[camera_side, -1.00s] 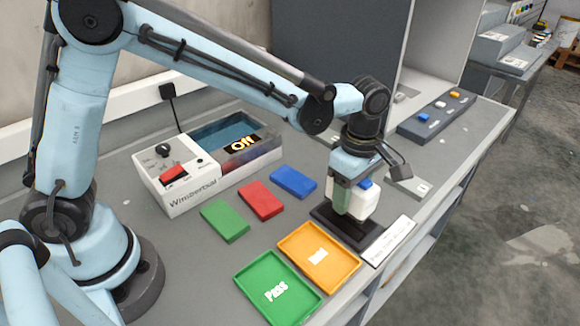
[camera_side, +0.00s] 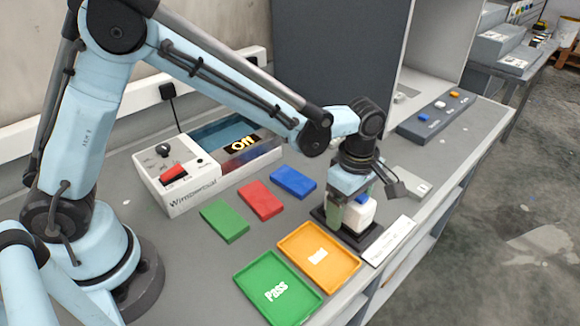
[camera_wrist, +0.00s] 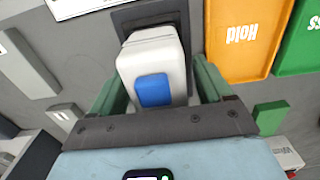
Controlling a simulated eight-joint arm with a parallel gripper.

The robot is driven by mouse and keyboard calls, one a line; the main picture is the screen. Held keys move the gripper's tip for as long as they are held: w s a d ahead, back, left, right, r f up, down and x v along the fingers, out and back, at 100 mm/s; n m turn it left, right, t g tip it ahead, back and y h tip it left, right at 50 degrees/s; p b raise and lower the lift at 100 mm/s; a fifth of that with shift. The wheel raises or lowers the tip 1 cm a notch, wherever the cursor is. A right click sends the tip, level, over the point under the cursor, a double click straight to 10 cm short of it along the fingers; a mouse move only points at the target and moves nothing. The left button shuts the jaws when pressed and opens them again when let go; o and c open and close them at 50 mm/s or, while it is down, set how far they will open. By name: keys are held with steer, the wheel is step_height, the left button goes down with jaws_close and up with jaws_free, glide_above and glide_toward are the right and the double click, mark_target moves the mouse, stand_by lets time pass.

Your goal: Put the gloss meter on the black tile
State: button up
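The gloss meter (camera_side: 362,214) is a white block with a blue button on top. My gripper (camera_side: 347,212) is upright with its green fingers on either side of the meter, shut on it. In the wrist view the meter (camera_wrist: 150,60) is between the two fingers (camera_wrist: 160,88), its blue button facing the camera. The black tile (camera_side: 345,240) is directly below the meter, which is inside the tile's outline and very close to it or touching. I cannot tell whether there is a thin gap. The tile (camera_wrist: 150,14) also shows behind the meter in the wrist view.
An orange Hold tray (camera_side: 340,276) and a green Pass tray (camera_side: 300,302) are at the front. A white label plate (camera_side: 388,242) is right of the tile. Green (camera_side: 224,221), red (camera_side: 261,200) and blue (camera_side: 293,182) blocks are left. A white device (camera_side: 178,186) stands behind them.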

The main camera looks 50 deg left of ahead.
step_height(320, 180, up, 12)
steer(key=shift+f, duration=0.1)
steer(key=shift+s+a+r, duration=0.1)
steer(key=shift+a+r, duration=0.2)
steer(key=shift+r, duration=0.1)
steer(key=s+a+m+t, duration=0.3)
steer(key=s+a+m, duration=0.2)
steer(key=a+m, duration=0.3)
steer(key=s+a+m+t, duration=0.4)
steer(key=s+a+m, duration=0.2)
steer(key=a+m, duration=0.2)
steer(key=shift+a+f+m, duration=0.2)
steer(key=shift+f+m, duration=0.25)
steer(key=shift+m, duration=0.55)
